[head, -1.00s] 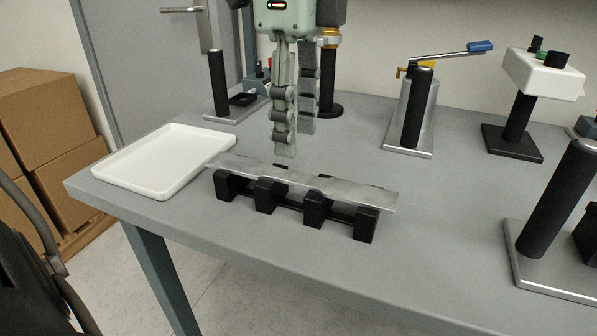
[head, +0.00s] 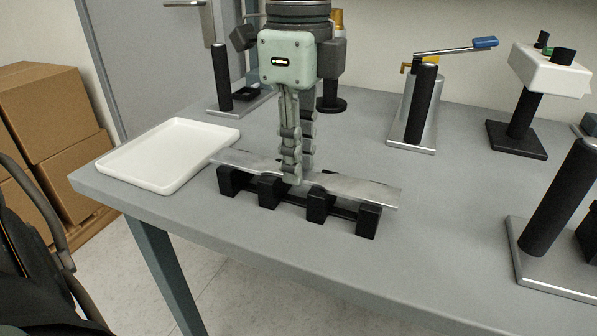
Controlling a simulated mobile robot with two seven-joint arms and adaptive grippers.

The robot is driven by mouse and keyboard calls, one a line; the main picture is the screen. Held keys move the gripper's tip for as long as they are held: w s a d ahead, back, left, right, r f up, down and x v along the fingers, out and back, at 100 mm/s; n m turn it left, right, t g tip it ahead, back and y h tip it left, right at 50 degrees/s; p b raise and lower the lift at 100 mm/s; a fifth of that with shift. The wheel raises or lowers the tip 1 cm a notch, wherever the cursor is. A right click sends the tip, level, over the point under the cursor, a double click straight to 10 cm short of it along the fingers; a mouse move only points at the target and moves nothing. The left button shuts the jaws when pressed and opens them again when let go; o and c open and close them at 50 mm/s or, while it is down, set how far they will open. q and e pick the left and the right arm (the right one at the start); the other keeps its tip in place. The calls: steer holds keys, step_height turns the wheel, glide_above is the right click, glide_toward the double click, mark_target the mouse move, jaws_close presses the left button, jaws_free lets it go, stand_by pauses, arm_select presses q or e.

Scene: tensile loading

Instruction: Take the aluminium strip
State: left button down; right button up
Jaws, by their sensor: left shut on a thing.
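The aluminium strip (head: 345,187) is a flat silver bar with a narrower middle. It lies lengthwise across a black rack (head: 320,204) with several upright blocks, near the front of the table. My left gripper (head: 298,178) points straight down from above and is shut on the strip near its middle. The fingers hide a small part of the strip. The strip still appears to rest on the rack; I cannot tell any gap. My right gripper is not in view.
A white tray (head: 128,176) sits left of the rack, close to the strip's left end. Behind stand a silver stand with a blue-tipped lever (head: 409,115) and a white box on a black post (head: 548,70). A black post on a metal base (head: 558,200) is at right. Bare table (head: 440,200) lies between.

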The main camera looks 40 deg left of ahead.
arm_select(q)
steer(key=shift+r, duration=0.15)
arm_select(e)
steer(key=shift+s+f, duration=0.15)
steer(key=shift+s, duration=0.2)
